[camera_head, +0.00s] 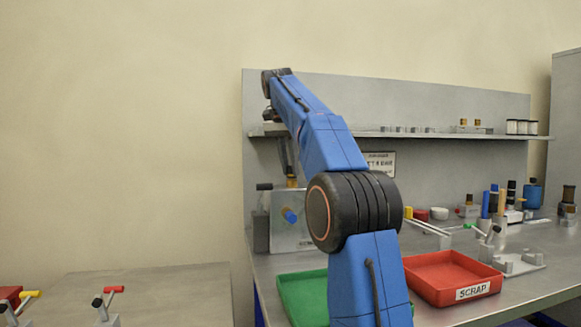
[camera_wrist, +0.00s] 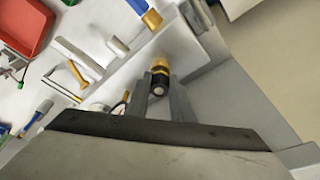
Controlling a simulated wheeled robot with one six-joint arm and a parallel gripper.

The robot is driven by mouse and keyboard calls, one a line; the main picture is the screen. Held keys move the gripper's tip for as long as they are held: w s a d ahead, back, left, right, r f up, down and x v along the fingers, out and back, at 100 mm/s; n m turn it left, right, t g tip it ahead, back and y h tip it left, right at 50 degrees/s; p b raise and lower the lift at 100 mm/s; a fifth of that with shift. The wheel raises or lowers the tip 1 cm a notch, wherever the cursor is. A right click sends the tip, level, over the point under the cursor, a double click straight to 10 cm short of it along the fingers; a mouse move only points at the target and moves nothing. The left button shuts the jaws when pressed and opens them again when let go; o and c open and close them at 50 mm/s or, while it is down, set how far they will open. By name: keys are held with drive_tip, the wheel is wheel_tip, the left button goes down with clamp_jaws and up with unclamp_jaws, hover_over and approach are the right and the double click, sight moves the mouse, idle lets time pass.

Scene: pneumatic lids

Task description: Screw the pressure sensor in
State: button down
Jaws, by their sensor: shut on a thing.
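My gripper (camera_wrist: 160,98) is shut on a small black and brass fitting (camera_wrist: 159,78), which looks like the pressure sensor. Its black end faces the wrist camera and its brass part points away, toward a pale grey block. In the head view my gripper (camera_head: 289,172) is small and partly hidden by my arm, with a brass bit (camera_head: 291,183) below it. This is at the top of a grey metal box (camera_head: 288,238) with a blue knob (camera_head: 290,215). I cannot tell whether the brass end touches the block or sits in a hole.
A green tray (camera_head: 300,296) and a red SCRAP tray (camera_head: 452,278) stand at the bench front. A dark grey upright piece (camera_head: 262,220) stands left of the box. A shelf (camera_head: 360,134) runs above. Several bottles and fittings crowd the right side.

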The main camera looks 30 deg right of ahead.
drive_tip(key=shift+w+m+g, duration=0.1)
drive_tip(key=shift+m+g, duration=0.2)
drive_tip(key=shift+m, duration=0.8)
drive_tip(key=c, duration=1.5)
unclamp_jaws()
drive_tip(key=shift+c, duration=0.6)
drive_tip(key=n, duration=0.3)
drive_tip(key=n+t, duration=0.1)
drive_tip(key=n, duration=0.1)
drive_tip(key=shift+s+d+n+y, duration=0.1)
drive_tip(key=shift+s+n+y, duration=0.15)
drive_tip(key=shift+n+y, duration=0.05)
drive_tip(key=shift+n+t, duration=0.3)
drive_tip(key=shift+n, duration=0.9)
